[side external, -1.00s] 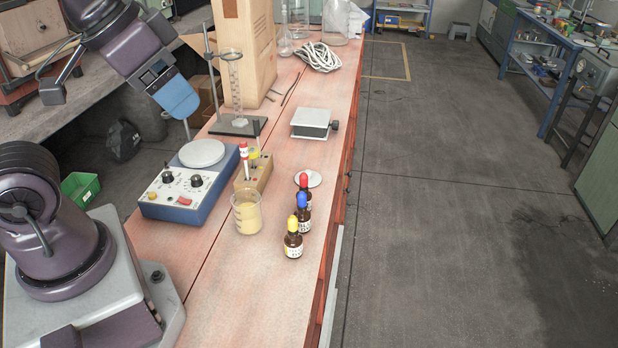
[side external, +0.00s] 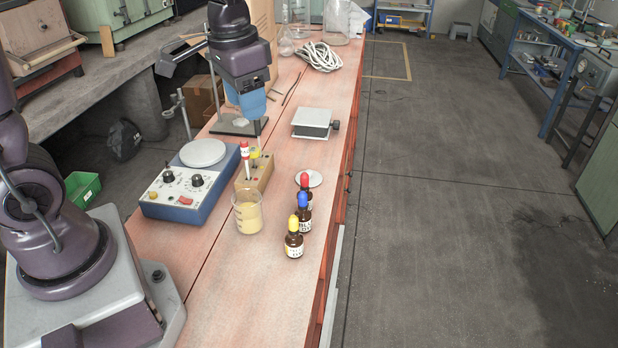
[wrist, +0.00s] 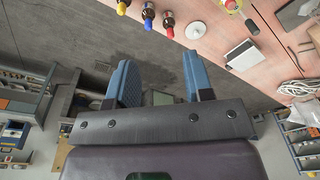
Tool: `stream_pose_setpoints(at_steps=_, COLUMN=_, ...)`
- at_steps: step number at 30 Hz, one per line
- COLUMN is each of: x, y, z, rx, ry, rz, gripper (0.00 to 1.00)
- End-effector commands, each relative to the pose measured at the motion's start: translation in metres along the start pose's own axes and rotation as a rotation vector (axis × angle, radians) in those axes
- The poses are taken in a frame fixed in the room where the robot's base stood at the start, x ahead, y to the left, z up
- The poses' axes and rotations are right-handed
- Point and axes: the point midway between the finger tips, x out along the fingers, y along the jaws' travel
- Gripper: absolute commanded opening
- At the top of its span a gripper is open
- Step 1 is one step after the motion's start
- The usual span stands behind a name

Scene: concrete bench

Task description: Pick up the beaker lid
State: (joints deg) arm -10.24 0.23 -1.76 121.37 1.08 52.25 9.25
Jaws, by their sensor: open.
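The beaker lid (side external: 309,178) is a flat white disc lying on the bench, just behind the red-capped bottle, which overlaps its edge in the side view. It shows in the wrist view (wrist: 195,30) as a white disc with a small knob, near the top. The beaker (side external: 247,212) stands uncovered with pale yellow contents. My gripper (side external: 252,108) is above the bench, to the left of and farther back than the lid. Its blue fingers are apart and empty in the wrist view (wrist: 160,75).
Dropper bottles with yellow (side external: 293,240), blue (side external: 303,212) and red (side external: 305,190) caps stand close to the lid. The bench front is clear.

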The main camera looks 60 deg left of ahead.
Motion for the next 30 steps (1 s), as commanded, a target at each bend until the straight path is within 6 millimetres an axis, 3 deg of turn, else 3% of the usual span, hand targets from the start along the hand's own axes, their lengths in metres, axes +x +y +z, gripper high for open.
stream_pose_setpoints(at_steps=3, x=0.035, y=-0.018, z=-0.034, rx=0.089, ry=-0.07, rz=0.016, gripper=0.47)
stream_pose_setpoints(at_steps=9, x=0.102, y=-0.049, z=-0.083, rx=0.298, ry=-0.141, rz=0.061, gripper=0.47)
stream_pose_setpoints(at_steps=17, x=0.177, y=-0.083, z=-0.129, rx=0.638, ry=-0.146, rz=0.113, gripper=0.47)
stream_pose_setpoints(at_steps=19, x=0.182, y=-0.088, z=-0.142, rx=0.75, ry=-0.122, rz=0.107, gripper=0.47)
stream_pose_setpoints(at_steps=22, x=0.171, y=-0.093, z=-0.16, rx=0.88, ry=-0.081, rz=0.079, gripper=0.47)
stream_pose_setpoints(at_steps=27, x=0.17, y=-0.094, z=-0.161, rx=1.007, ry=-0.078, rz=0.082, gripper=0.47)
stream_pose_setpoints(at_steps=30, x=0.18, y=-0.094, z=-0.159, rx=1.027, ry=-0.08, rz=0.086, gripper=0.47)
